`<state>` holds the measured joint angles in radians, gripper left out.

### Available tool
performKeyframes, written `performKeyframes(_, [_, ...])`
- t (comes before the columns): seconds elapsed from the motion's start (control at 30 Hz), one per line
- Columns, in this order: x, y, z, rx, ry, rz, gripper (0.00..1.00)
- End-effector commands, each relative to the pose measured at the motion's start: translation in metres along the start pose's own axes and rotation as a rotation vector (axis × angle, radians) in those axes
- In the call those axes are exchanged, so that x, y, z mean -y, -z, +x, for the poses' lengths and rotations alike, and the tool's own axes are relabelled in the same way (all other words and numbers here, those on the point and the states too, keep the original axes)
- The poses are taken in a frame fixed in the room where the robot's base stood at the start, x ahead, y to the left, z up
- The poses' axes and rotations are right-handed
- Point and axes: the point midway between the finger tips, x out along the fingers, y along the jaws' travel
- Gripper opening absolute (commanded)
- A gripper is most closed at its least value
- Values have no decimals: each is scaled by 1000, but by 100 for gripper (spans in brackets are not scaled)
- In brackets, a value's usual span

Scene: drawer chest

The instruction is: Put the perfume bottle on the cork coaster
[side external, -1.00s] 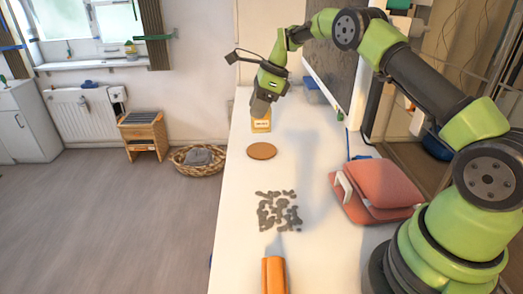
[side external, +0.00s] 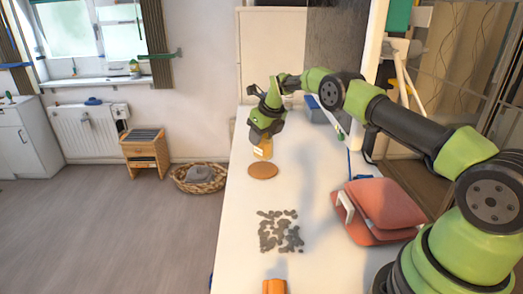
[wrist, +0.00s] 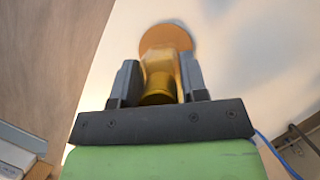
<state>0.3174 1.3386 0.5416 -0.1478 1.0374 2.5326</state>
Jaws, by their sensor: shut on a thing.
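The amber perfume bottle (side external: 263,149) with a pale label is between the jaws of my gripper (side external: 264,138), which is shut on it. In the side view the bottle is just behind the round tan cork coaster (side external: 263,171), which lies flat on the white table. In the wrist view the bottle (wrist: 160,68) sits between the two grey fingers of my gripper (wrist: 161,76). The coaster (wrist: 160,34) shows past the bottle and is partly covered by it. I cannot tell the exact height of the bottle above the table.
A patch of dark grey pieces (side external: 280,231) lies nearer on the table (side external: 240,245). Red-orange folded cushions (side external: 385,205) are at the right and an orange object (side external: 274,287) at the front edge of view. A blue bin (side external: 315,112) stands behind. The coaster's surroundings are clear.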

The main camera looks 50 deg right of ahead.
Motion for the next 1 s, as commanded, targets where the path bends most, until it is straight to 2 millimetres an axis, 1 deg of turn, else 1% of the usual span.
performKeyframes(0.2, [0, 12, 28, -1, 0, 0, 8])
performKeyframes(0.3, [0, 15, 36, 1, 1, 0, 8])
performKeyframes(0.67, [0, 16, 38, 2, 1, 0, 8])
performKeyframes(0.7, [0, 16, 38, 1, 0, 0, 47])
performKeyframes(0.77, [0, 16, 38, 1, 0, 0, 61])
performKeyframes(0.8, [0, 16, 38, 1, 0, 0, 66])
performKeyframes(1.0, [0, 16, 38, 1, 0, 0, 66])
